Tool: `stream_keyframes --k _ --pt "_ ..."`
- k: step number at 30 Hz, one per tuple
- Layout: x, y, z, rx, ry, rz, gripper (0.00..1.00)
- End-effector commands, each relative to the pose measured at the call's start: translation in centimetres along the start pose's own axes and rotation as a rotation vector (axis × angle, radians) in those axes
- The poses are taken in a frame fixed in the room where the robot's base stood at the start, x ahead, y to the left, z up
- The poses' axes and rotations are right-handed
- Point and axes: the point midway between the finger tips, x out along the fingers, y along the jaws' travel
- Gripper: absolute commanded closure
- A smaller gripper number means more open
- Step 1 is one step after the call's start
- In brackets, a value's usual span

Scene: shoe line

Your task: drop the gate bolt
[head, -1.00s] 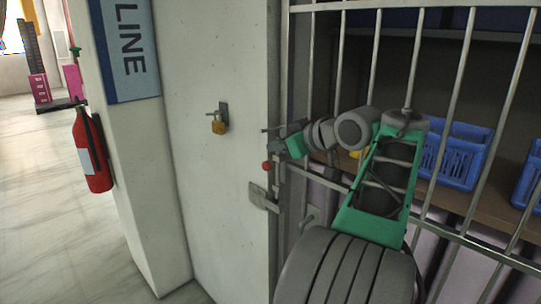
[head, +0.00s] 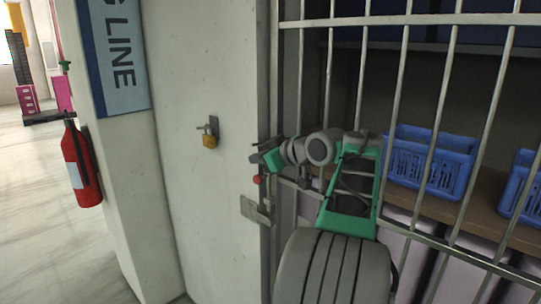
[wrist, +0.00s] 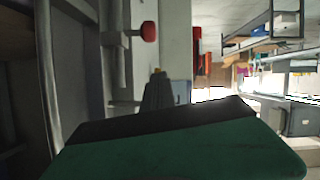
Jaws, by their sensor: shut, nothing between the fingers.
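The gate bolt shows its red knob (head: 258,179) at the gate's left edge, just above a metal bracket (head: 256,210) on the wall edge. In the wrist view, the red knob (wrist: 148,31) sticks out beside a grey upright rod at the top. My gripper (head: 259,155) is shut and empty, a little above the knob in the head view. It also shows in the wrist view (wrist: 158,88), below the knob and apart from it. My green wrist body hides the lower part of that view. The barred gate (head: 406,70) stands at the right.
A brass padlock (head: 209,140) hangs from a hook on the white wall (head: 190,60). A red fire extinguisher (head: 81,165) is on the pillar's left side. Blue crates (head: 430,165) stand on a shelf behind the bars. Open floor (head: 35,210) lies at the left.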

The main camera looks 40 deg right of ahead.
Motion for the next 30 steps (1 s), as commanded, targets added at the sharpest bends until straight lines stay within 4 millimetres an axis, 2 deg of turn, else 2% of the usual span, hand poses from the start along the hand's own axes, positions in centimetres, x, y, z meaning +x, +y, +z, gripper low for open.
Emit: stream_keyframes --k 1,3,9,21,30 --pt "1.0 -0.1 0.1 0.001 -0.001 -0.004 1.00" --pt "1.0 0.0 1.7 0.003 -0.003 -0.001 1.00" --pt "1.4 0.0 3.7 0.000 -0.002 0.001 1.00" --pt "1.6 -0.1 4.3 0.000 -0.001 0.001 1.00" --pt "3.5 -0.9 8.6 0.001 -0.002 0.000 1.00"
